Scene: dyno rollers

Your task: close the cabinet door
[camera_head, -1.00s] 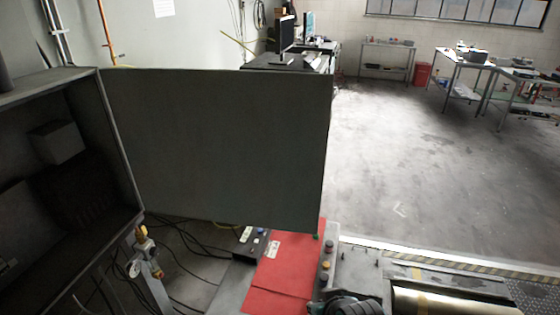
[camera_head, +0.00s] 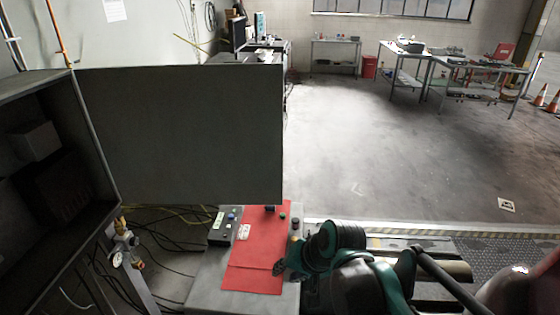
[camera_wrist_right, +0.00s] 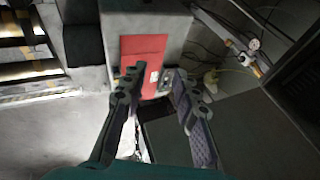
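The grey cabinet (camera_head: 60,262) stands at the left in the head view, its dark inside showing with a box-like part in it. Its door (camera_head: 180,135) is a flat grey panel, swung wide open and reaching right from the cabinet's edge. My right arm comes in from the lower right. My right gripper (camera_head: 281,267) is over the red panel, below and right of the door's lower right corner, apart from the door. In the right wrist view the gripper (camera_wrist_right: 155,82) has its fingers spread with nothing between them. My left gripper is not in view.
A grey console with a red top (camera_head: 258,255) and a button box (camera_head: 222,228) stands below the door. Cables and a valve fitting (camera_head: 124,245) are beside the cabinet. Metal rollers (camera_head: 445,270) lie at the right. The floor behind is clear; worktables (camera_head: 430,62) stand far back.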

